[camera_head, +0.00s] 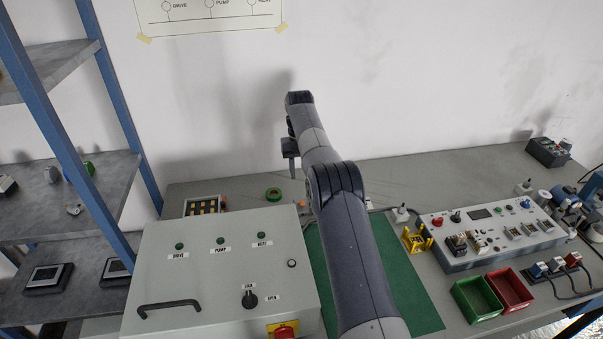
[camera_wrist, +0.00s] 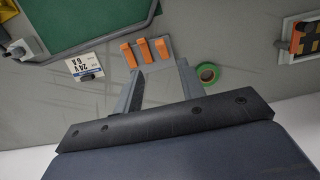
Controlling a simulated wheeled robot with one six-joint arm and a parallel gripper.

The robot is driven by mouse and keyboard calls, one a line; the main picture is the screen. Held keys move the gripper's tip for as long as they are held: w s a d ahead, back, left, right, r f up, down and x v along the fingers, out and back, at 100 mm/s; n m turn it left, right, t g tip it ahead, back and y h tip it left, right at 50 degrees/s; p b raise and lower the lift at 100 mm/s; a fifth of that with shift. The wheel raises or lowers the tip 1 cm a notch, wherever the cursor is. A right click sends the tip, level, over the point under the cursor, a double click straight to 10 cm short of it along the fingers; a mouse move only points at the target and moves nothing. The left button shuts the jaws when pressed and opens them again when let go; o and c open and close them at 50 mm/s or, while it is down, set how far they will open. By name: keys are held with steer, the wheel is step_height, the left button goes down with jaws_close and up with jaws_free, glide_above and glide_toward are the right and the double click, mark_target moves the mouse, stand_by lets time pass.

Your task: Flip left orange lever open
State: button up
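Three orange levers stand side by side on a small grey block in the wrist view: one at left (camera_wrist: 128,55), a middle one (camera_wrist: 144,50) and one at right (camera_wrist: 162,47). All three look to be in a similar position; I cannot tell whether any is open. In the head view only a small orange bit (camera_head: 300,204) shows beside my arm. My gripper (camera_wrist: 160,70) is open and empty, its two fingers apart, with the levers just beyond the tips. In the head view my gripper (camera_head: 290,168) hangs above the back of the bench.
A green tape ring (camera_wrist: 208,72) lies close to the right finger. A white label marked 24V 6A (camera_wrist: 87,66) is at left, near the green mat (camera_wrist: 85,22). The grey control box (camera_head: 215,265) stands in front; a tray with orange parts (camera_head: 204,206) is behind it.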

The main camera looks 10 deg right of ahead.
mark_target(301, 202)
steer(key=shift+t, duration=0.7)
steer(key=f, duration=0.4)
steer(key=f+b, duration=0.1)
steer(key=f, duration=0.3)
steer(key=s+f, duration=0.1)
steer(key=f, duration=0.3)
steer(key=shift+f, duration=0.35)
steer(key=shift+c, duration=0.6)
jaws_close()
